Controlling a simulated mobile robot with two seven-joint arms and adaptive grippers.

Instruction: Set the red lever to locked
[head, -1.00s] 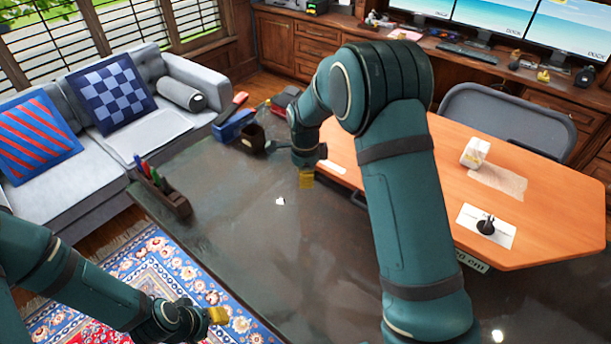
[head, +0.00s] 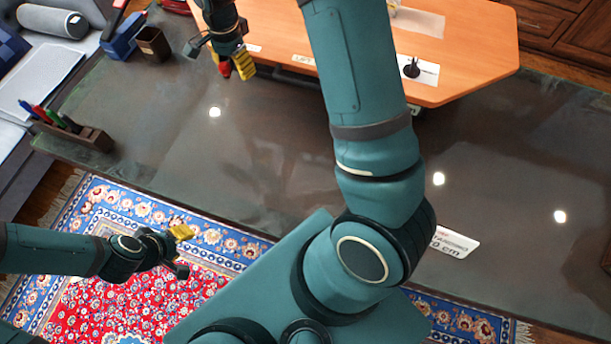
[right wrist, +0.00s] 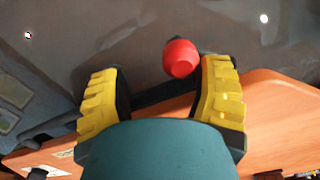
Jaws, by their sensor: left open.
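The red lever's round knob (right wrist: 180,58) shows in the right wrist view between my right gripper's yellow-padded fingers, nearer the right one. I cannot tell whether it touches that finger. A dark shaft runs from the knob, partly hidden. My right gripper (right wrist: 163,72) is open, with a wide gap. In the head view, my right gripper (head: 220,63) is by the orange desk's left end, with the red knob (head: 225,70) beside a yellow pad. My left gripper (head: 183,252) is open and empty over the rug side, far from the lever. The lever's base and position marks are hidden.
The orange desk (head: 470,45) carries a black knobbed device (head: 412,68) on a white plate. A dark glossy table (head: 270,150) spreads below, mostly clear. A pen holder (head: 75,130), blue box (head: 122,38) and brown cup (head: 152,42) stand at left.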

